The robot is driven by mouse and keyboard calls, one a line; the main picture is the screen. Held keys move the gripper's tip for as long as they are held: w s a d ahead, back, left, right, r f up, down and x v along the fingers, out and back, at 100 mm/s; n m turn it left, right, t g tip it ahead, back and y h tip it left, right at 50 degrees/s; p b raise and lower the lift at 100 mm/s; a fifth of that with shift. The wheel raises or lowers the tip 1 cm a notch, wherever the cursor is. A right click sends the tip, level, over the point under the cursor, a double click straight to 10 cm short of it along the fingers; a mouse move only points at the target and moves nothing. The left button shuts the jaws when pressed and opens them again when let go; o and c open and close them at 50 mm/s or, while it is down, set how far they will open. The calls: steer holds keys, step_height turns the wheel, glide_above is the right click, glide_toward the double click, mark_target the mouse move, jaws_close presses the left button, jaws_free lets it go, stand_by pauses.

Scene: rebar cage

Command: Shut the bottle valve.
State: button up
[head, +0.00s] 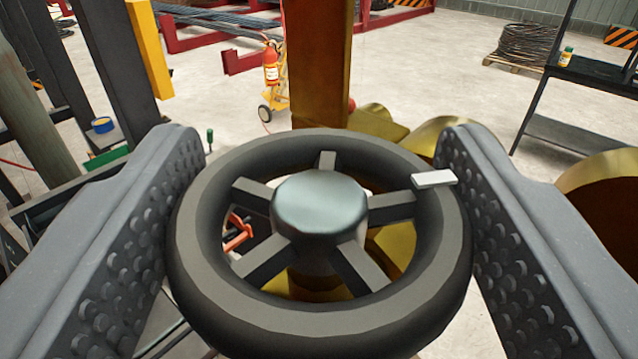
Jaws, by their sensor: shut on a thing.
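The valve handwheel (205,293) is a dark grey ring with several spokes and a domed, pale grey-green hub (320,208). It fills the middle of the head view. A small white marker (434,179) sits on its rim at the upper right. My gripper (319,150) has one studded jaw on each side of the wheel and is shut on its rim. Part of a brass-coloured body (392,250) shows between the spokes. The stem below the hub is mostly hidden.
A brass-coloured column (320,60) rises just behind the wheel. A red fire extinguisher (271,65) on a yellow trolley stands farther back. A dark shelf (590,72) is at right, and a coil of rods (524,46) lies behind it. Pale floor between them is clear.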

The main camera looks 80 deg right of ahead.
steer(key=g, duration=0.1)
steer(key=m+g, duration=0.1)
steer(key=shift+w+a+m+g, duration=0.1)
steer(key=shift+w+m+g, duration=0.15)
steer(key=shift+m+g, duration=0.05)
steer(key=m+g, duration=0.2)
steer(key=g, duration=0.2)
steer(key=shift+m+g, duration=0.3)
steer(key=shift+m, duration=0.1)
steer(key=shift+m+g+y, duration=0.4)
steer(key=shift+m+g, duration=0.7)
steer(key=shift+g, duration=0.4)
steer(key=shift+r+m+g+y, duration=0.1)
steer(key=shift+m+g+y, duration=1.3)
steer(key=shift+g, duration=0.8)
steer(key=o, duration=1)
steer(key=shift+c, duration=0.2)
